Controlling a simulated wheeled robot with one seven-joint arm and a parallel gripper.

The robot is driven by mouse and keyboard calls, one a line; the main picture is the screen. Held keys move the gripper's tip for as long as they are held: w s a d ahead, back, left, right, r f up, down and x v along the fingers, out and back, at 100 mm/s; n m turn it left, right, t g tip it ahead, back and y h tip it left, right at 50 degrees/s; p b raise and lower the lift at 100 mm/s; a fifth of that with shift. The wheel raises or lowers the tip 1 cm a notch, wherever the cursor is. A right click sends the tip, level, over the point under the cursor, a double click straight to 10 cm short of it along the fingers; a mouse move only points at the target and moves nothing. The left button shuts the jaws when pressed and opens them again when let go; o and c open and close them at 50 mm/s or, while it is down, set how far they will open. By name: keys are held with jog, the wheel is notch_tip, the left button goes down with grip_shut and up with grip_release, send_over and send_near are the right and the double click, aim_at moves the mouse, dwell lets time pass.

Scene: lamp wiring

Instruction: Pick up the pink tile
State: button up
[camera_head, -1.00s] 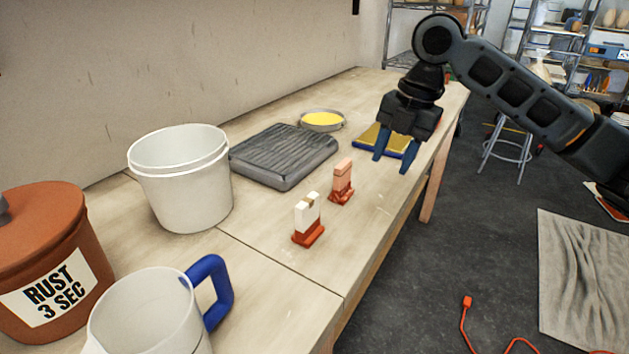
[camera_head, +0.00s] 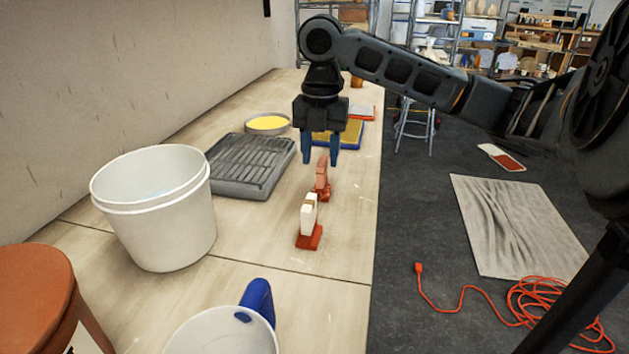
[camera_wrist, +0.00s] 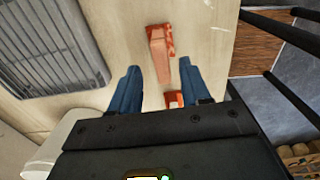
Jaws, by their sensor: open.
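The pink tile (camera_head: 321,171) stands upright in a small red holder (camera_head: 325,193) on the workbench. In the wrist view, the pink tile (camera_wrist: 158,47) shows near the top centre, ahead of the fingertips. My gripper (camera_head: 320,162) points down with its two blue fingers apart and nothing between them. In the head view its fingertips appear just above and around the top of the tile; contact cannot be made out. The gripper (camera_wrist: 159,70) also shows in the wrist view, with the fingers on either side of a gap.
A white tile (camera_head: 308,213) in another red holder stands nearer the camera. A dark ribbed slab (camera_head: 250,165), a yellow-filled dish (camera_head: 267,124) and a white bucket (camera_head: 155,210) are on the left. A blue-edged tray (camera_head: 352,134) lies behind. The bench edge is on the right.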

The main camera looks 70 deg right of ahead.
aim_at(322, 177)
jog(key=f, duration=0.6)
jog(key=shift+s+d+f, duration=0.1)
jog(key=shift+d+f, duration=0.1)
jog(key=shift+d, duration=0.05)
jog(key=shift+c, duration=0.5)
grip_shut()
